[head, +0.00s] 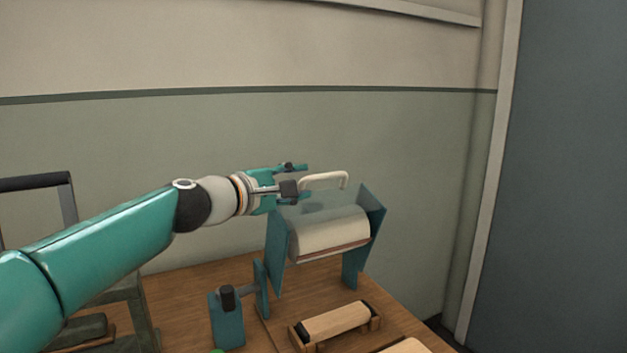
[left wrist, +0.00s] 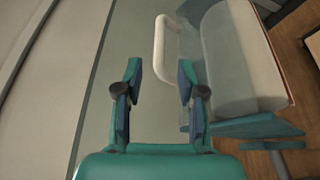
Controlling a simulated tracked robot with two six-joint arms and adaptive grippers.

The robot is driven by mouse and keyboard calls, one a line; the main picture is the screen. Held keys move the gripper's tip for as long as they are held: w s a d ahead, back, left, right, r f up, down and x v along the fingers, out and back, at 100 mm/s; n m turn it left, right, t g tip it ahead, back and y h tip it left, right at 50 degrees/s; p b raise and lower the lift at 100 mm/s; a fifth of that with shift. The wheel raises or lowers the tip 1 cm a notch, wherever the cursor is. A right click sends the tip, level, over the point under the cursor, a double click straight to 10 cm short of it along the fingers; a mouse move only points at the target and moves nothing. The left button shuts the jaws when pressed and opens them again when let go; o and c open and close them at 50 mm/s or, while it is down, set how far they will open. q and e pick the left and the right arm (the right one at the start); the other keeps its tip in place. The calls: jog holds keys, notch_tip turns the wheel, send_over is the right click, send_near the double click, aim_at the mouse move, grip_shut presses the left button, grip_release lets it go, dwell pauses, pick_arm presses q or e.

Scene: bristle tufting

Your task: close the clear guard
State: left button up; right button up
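The clear guard (head: 322,201) is a see-through panel between the teal side plates of the roller stand, above the pale roller (head: 330,231). Its exact tilt is hard to tell. Its white bar handle (head: 325,179) stands up at the top, and in the left wrist view the handle (left wrist: 161,48) lies just ahead of the fingertips, in line with the gap between them. My left gripper (head: 303,181) comes in from the left at handle height, close to the handle's left end. Its fingers (left wrist: 160,75) are apart with nothing clasped. Contact with the handle cannot be told. My right gripper is not in view.
The stand's right side plate (head: 367,210) rises beside the roller. On the wooden table (head: 178,290) are a teal block with a dark knob (head: 228,313) and a wooden roller in a cradle (head: 335,322). A dark-handled frame (head: 36,183) stands at left. The wall is behind.

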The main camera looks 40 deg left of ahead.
pick_arm(q)
jog(key=s, duration=0.4)
jog(key=shift+s+a+r, duration=0.15)
jog(key=shift+s, duration=0.05)
